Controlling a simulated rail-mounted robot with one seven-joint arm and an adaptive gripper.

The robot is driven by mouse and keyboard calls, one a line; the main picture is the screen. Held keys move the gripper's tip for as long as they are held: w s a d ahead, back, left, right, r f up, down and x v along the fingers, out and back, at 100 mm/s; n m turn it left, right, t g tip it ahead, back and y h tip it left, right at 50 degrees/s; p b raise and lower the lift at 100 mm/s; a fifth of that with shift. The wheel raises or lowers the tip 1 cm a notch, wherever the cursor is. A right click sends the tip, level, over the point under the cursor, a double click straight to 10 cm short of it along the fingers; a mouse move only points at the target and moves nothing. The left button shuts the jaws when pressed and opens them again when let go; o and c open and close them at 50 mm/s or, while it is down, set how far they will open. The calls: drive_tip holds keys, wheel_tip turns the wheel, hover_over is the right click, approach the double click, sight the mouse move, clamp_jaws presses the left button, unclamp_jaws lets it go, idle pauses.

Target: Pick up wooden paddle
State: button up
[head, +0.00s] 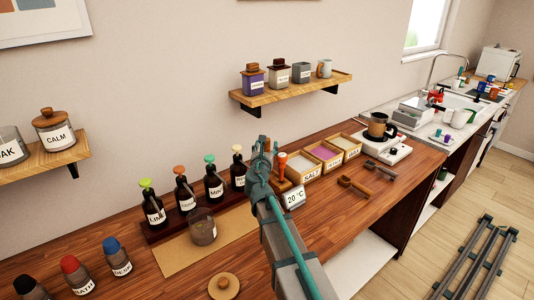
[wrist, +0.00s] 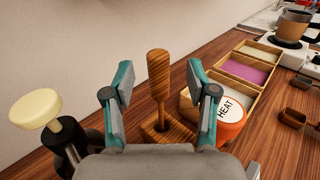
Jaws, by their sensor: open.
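The wooden paddle (wrist: 158,75) stands upright in a striped square wooden base (wrist: 181,131) in the wrist view. It has a wide rounded upper part and a thin stem. My gripper (wrist: 160,82) is open, with one teal-backed finger on each side of the paddle. A gap shows between the paddle and each finger, so they look apart. In the head view my gripper (head: 263,150) is at the back of the counter, and my arm and gripper hide most of the paddle there.
An orange-rimmed HEAT container (wrist: 231,121) stands close to the right finger. A cream-topped dropper bottle (wrist: 37,110) is at the left. Open boxes (head: 325,154) and wooden scoops (head: 352,187) lie to the right. A shelf (head: 291,90) is above. The front counter right is clear.

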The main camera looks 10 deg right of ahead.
drive_tip(key=x, duration=0.2)
drive_tip(key=p+x, duration=0.1)
drive_tip(key=x, duration=0.1)
drive_tip(key=shift+w+f, duration=0.25)
drive_tip(key=shift+w, duration=0.15)
clamp_jaws()
drive_tip(key=shift+r, duration=0.15)
